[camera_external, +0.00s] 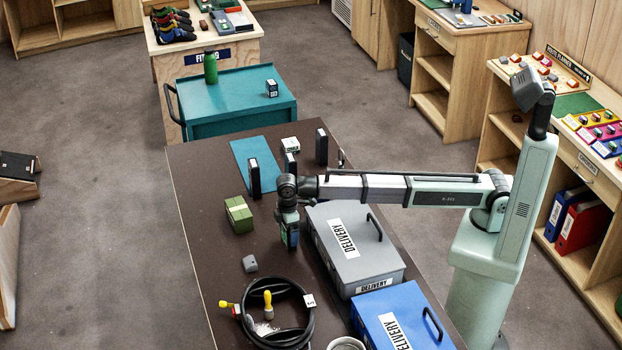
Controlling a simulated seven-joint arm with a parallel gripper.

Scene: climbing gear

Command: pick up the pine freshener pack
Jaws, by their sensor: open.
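A green pack with a lighter band (238,214) lies on the dark brown table, left of my gripper; its label is too small to read, so I cannot tell whether it is the pine freshener pack. My gripper (290,238) points down over the table, just left of the grey delivery box. It is open.
A grey delivery box (358,262) and a blue one (404,318) stand right of my gripper. A black upright box (254,179) stands behind it, by a blue mat (243,149). A coiled black hose (247,323) and a grey piece (250,263) lie in front.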

